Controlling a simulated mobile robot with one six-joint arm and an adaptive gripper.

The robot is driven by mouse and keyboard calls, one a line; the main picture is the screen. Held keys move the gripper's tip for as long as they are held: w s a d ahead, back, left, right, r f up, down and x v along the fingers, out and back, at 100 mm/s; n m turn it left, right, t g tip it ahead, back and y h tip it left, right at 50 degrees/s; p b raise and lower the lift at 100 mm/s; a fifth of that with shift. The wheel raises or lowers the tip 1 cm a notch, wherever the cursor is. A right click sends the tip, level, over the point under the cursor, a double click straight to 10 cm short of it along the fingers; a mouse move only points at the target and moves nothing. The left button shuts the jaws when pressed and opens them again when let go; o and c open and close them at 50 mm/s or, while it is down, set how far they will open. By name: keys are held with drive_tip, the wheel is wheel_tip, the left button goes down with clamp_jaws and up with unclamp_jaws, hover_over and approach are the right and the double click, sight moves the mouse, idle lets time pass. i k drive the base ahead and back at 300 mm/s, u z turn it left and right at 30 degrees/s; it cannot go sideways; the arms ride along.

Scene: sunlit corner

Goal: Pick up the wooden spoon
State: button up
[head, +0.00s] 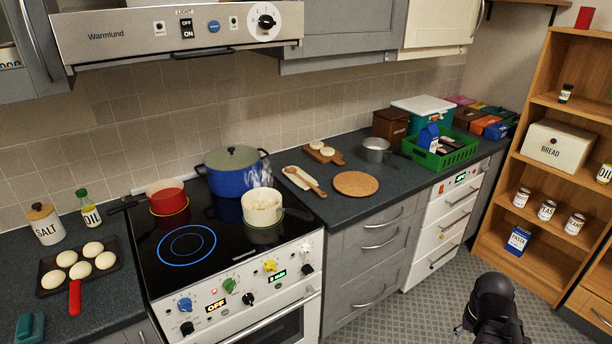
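The wooden spoon (313,187) lies on the dark counter to the right of the stove, partly on a pale, flat rest (297,180). Its handle end points toward the counter's front edge. The dark end of my arm, with my gripper (490,290), shows at the bottom right over the floor, well apart from the spoon. Its fingers cannot be made out, so I cannot tell whether it is open or shut.
A round cork mat (357,184) lies right of the spoon, and a small wooden board (323,153) lies behind it. A steaming pale pot (262,207) and a blue pot (232,172) stand on the stove to its left. A grey saucepan (375,150) stands farther right.

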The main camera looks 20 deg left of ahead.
sight(292, 170)
drive_tip(key=u, duration=0.2)
drive_tip(key=i, duration=1.15)
drive_tip(key=u, duration=0.55)
